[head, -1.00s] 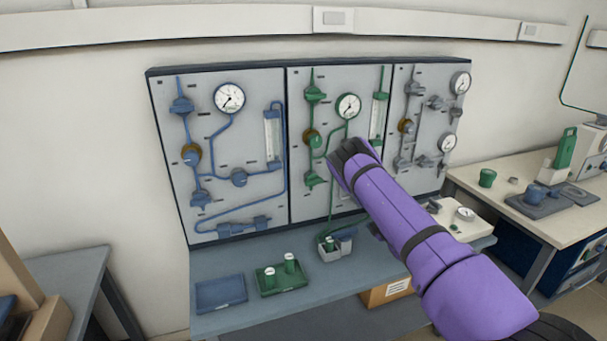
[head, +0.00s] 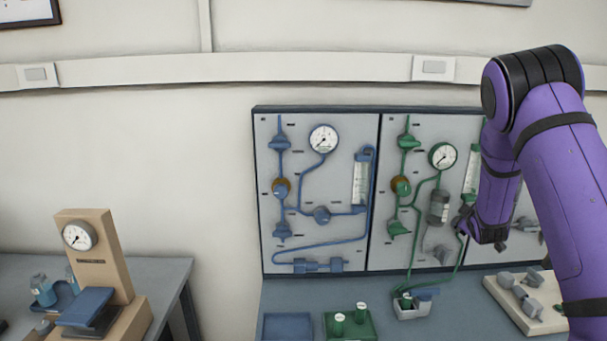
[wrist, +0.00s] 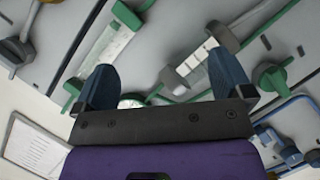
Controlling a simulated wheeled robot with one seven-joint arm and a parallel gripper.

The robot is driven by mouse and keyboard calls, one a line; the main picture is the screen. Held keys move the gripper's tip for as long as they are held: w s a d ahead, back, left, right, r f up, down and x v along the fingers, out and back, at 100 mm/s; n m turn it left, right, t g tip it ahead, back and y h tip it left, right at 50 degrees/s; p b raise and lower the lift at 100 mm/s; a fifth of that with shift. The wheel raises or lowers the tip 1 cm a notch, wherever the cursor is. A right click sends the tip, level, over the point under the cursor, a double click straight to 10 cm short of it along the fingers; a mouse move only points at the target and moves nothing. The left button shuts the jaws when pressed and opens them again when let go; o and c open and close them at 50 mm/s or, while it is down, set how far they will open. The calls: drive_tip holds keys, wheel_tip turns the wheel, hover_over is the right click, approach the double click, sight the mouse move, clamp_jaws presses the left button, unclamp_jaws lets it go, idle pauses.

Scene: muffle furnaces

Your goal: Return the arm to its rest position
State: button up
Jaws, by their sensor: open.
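My purple arm (head: 560,180) stands folded at the right of the head view, its forearm hanging down in front of the panels. My gripper (head: 464,222) is at its lower end, in front of the right part of the green-piped panel (head: 375,250). In the wrist view my gripper (wrist: 160,65) has its two dark blue fingers wide apart, with nothing held between them. Beyond the fingers are green pipes and grey and green valves. I cannot tell the exact gap to the panel.
A blue-piped panel (head: 262,215) stands left of the green one. The bench below holds a blue tray (head: 267,325), a green tray (head: 368,336) with green-bodied containers, and a pale board (head: 520,322) with grey fittings. A beige gauge stand (head: 98,245) is on the left bench.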

drive_tip(key=s+a+r+m+g+y, duration=0.25)
drive_tip(key=s+a+r, duration=0.35)
drive_tip(key=s+r, duration=0.4)
drive_tip(key=s+a+r+m+g+y, duration=0.1)
drive_tip(key=s+a+r+m+g, duration=0.15)
drive_tip(key=s+a+r, duration=0.55)
drive_tip(key=s+a+r+m+g, duration=0.1)
drive_tip(key=s+a, duration=0.1)
drive_tip(key=s, duration=0.8)
drive_tip(key=s+a+r+m+g, duration=0.1)
drive_tip(key=s+a+r, duration=0.1)
drive_tip(key=s, duration=0.8)
drive_tip(key=s+a+r+g+y, duration=0.1)
drive_tip(key=s+a+r, duration=0.1)
drive_tip(key=s, duration=0.9)
drive_tip(key=shift+a+r+m+g, duration=0.15)
drive_tip(key=shift+a+m+g, duration=0.15)
drive_tip(key=shift+a+m, duration=0.1)
drive_tip(key=shift+w, duration=0.1)
